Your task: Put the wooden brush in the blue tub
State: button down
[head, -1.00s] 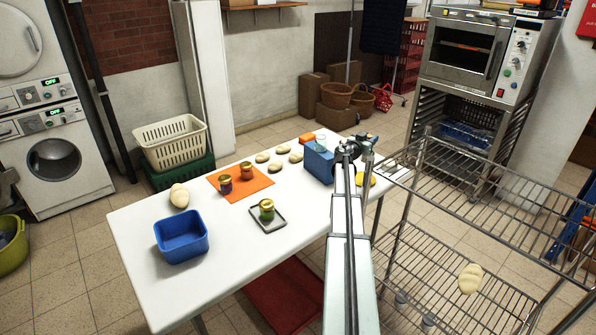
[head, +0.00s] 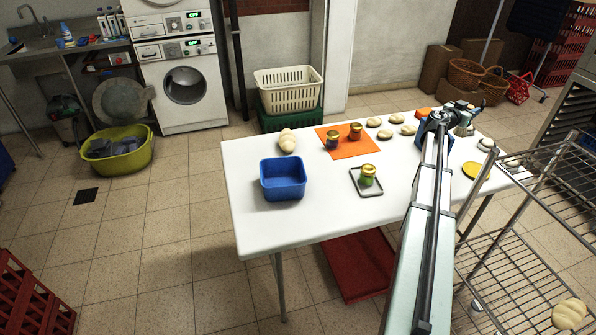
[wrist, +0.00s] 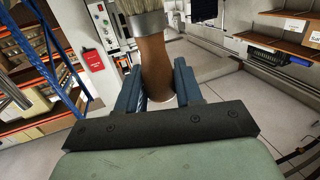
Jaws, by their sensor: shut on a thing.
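The wooden brush (wrist: 155,66) is in my gripper, seen in the wrist view (wrist: 158,88). Its brown handle is between the two blue fingers, and its metal band and pale bristles point up and away from the palm. In the head view my gripper (head: 466,113) is over the far right part of the white table, and the brush is too small there to make out clearly. The blue tub (head: 283,180) stands open and looks empty at the table's left front. My gripper is well to its right and farther back.
On the white table (head: 310,222), an orange mat (head: 367,148) holds two jars, and a small tray (head: 356,187) holds another jar. A bread loaf (head: 287,141) lies behind the tub; several rolls lie farther back. A wire rack (head: 520,225) stands at the right.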

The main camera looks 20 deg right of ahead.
jog(key=w+a+n+t+y, duration=0.15)
jog(key=w+a, duration=0.25)
jog(key=a, duration=0.8)
jog(key=w+a+n+t, duration=0.1)
jog(key=w+a+t, duration=0.15)
jog(key=a, duration=0.95)
jog(key=w+a+n+t+y, duration=0.15)
jog(key=w+a, duration=0.35)
jog(key=a, duration=0.7)
jog(key=s+a+n+t+y, duration=0.2)
jog(key=a, duration=1.3)
jog(key=s+a+n+t+y, duration=0.2)
jog(key=a, duration=1.3)
notch_tip(320, 180, down, 15)
jog(key=shift+d+f, duration=0.1)
jog(key=shift+f, duration=0.1)
jog(key=c, duration=0.7)
grip_release()
jog(key=shift+c, duration=0.2)
